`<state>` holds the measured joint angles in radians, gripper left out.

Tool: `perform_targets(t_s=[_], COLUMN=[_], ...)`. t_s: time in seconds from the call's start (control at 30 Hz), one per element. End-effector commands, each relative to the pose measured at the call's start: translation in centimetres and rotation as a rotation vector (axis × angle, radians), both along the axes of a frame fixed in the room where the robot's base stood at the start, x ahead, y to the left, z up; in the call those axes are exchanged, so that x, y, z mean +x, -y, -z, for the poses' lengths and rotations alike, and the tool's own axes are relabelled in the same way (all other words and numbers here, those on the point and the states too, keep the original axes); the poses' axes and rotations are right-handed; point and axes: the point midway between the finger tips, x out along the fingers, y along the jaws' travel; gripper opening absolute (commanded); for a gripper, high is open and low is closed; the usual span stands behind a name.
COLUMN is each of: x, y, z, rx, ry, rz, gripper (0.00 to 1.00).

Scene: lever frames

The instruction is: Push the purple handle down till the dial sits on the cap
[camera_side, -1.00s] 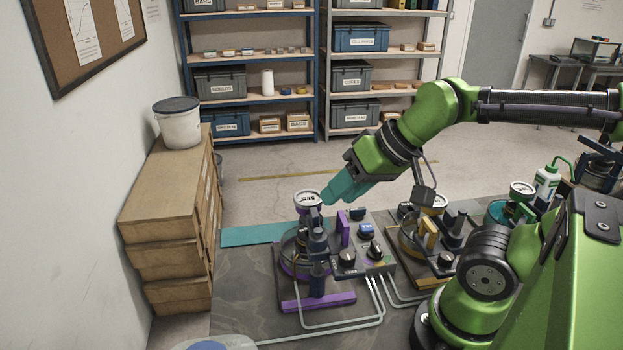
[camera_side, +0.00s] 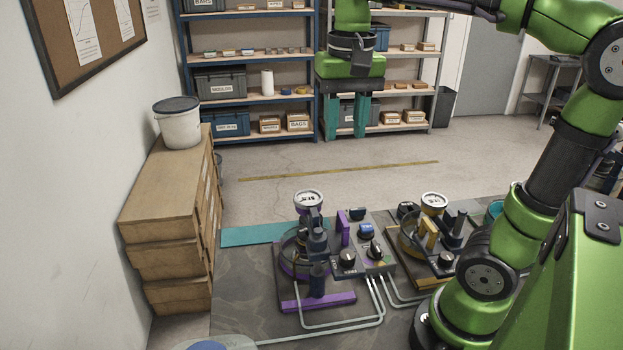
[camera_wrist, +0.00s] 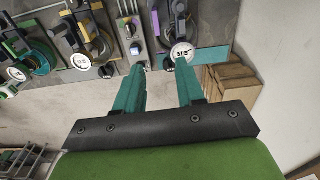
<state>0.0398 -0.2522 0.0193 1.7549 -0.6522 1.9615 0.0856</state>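The purple device stands on the dark bench in the side view. Its white-faced dial (camera_side: 308,198) has a purple rim and sits high at the back, and it also shows beside the right fingertip in the wrist view (camera_wrist: 182,52). An upright purple piece (camera_side: 343,227), which looks like the handle, stands right of a dark post (camera_side: 316,238). I cannot clearly tell which part is the cap. My gripper (camera_side: 346,132) is open and empty, fingers down, well above the device and apart from it. Its two teal fingers show spread in the wrist view (camera_wrist: 161,66).
A yellow device (camera_side: 431,235) stands right of the purple one, with another teal one beyond it. Pale tubes (camera_side: 340,325) run along the bench front. A teal mat (camera_side: 262,235) lies behind left. Wooden boxes (camera_side: 172,215) stand left. The air around my gripper is free.

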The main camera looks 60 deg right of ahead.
Motion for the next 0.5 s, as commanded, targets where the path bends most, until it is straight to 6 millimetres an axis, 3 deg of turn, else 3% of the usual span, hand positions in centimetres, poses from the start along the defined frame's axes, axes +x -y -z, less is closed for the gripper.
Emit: perform_targets(t_s=[0.23,0.5], x=[-0.8,-0.9], y=[-0.3,-0.3], z=[1.3,6.8], rx=[0.015,0.016], ry=[-0.037,-0.039], rz=[0.038,0.037], gripper=[0.38,0.38])
